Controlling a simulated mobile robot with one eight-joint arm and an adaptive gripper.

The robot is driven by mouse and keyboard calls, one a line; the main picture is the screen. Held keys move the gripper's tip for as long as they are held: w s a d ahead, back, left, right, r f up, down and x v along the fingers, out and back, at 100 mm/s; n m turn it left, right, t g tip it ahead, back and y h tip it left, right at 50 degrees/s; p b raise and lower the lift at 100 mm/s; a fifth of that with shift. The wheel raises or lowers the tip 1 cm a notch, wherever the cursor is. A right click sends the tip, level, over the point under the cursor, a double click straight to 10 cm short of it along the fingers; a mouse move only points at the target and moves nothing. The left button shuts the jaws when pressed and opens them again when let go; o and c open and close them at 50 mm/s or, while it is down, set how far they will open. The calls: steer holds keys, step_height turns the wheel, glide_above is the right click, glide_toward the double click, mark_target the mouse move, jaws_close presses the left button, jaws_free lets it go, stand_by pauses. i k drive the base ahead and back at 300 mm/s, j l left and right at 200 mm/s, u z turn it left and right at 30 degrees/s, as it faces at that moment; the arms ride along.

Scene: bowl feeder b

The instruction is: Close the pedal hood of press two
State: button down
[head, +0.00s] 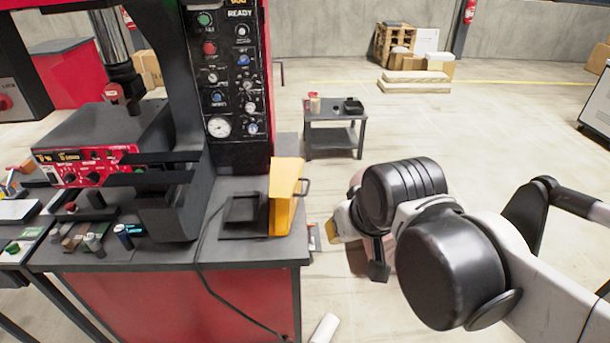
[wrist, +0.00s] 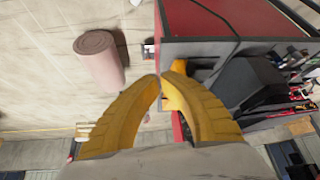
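The yellow pedal hood (head: 285,198) stands upright, swung open, at the right end of the press bench, its dark handle on the right side. To its left is the dark pedal base (head: 243,214), uncovered. My gripper (head: 336,232) is just right of the hood in the head view, apart from it and partly hidden behind my wrist. In the wrist view my gripper's yellow fingers (wrist: 164,80) have their tips together, with nothing seen held. A brighter yellow piece behind them, probably the hood (wrist: 172,98), is mostly hidden by the right finger.
The press's control panel (head: 238,75) rises behind the hood. A black cable (head: 205,285) hangs over the bench (head: 170,262) front. A small side table (head: 335,138) stands farther back. A pinkish roll (wrist: 97,58) lies on the floor. Open floor lies right of the bench.

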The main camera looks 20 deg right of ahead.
mark_target(285, 178)
steer(key=k+l, duration=0.1)
steer(key=l, duration=0.15)
steer(key=i+l, duration=0.15)
steer(key=l, duration=0.2)
steer(key=i+l+u, duration=0.1)
steer(key=l, duration=0.2)
steer(key=i+l, duration=0.15)
steer(key=l, duration=0.2)
steer(key=i+l+u, duration=0.1)
steer(key=l, duration=0.25)
